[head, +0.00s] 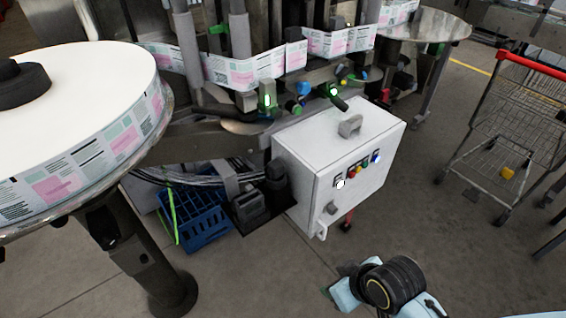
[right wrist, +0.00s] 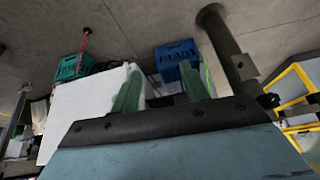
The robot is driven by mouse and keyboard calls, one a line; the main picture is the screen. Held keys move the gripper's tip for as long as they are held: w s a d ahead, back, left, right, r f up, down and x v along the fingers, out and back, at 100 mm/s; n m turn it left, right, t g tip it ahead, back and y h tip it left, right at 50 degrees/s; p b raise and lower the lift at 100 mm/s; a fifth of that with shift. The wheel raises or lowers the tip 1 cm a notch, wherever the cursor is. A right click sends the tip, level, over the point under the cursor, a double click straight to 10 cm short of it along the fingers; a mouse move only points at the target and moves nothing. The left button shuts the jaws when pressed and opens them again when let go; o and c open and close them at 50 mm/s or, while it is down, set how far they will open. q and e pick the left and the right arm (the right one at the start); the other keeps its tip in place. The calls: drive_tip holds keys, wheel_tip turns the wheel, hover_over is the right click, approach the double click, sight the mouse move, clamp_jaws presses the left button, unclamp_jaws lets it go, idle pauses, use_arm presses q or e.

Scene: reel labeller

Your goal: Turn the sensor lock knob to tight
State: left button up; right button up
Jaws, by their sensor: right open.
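Small blue knobs sit among the sensor fittings above the white control cabinet (head: 350,155) in the head view. One blue knob (head: 303,88) is beside a green-lit sensor (head: 267,101), and another green-lit sensor (head: 333,92) is to its right. I cannot tell which is the sensor lock knob or how it is turned. My right arm is at the bottom of the head view, well below and apart from the knobs. In the right wrist view my right gripper (right wrist: 160,72) has its two green fingers apart with nothing between them. My left gripper is not in view.
A large label reel (head: 75,115) fills the left. A blue crate (head: 195,215) is on the floor left of the cabinet. A shopping cart (head: 515,120) stands at right. The floor before the cabinet is clear. The wrist view also shows a teal crate (right wrist: 72,67).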

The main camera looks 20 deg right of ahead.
drive_tip(key=w+a+r+n+t+y, duration=0.2)
drive_tip(key=w+r+n+t+y, duration=0.3)
drive_tip(key=w+r, duration=0.55)
drive_tip(key=m+t, duration=0.2)
drive_tip(key=t, duration=0.5)
approach(279, 115)
drive_tip(key=shift+h, duration=0.3)
drive_tip(key=p+x, duration=0.1)
drive_tip(key=x, duration=0.7)
drive_tip(key=shift+w+a+r, duration=0.15)
drive_tip(key=shift+w+a, duration=0.1)
drive_tip(key=shift+c, duration=0.2)
clamp_jaws()
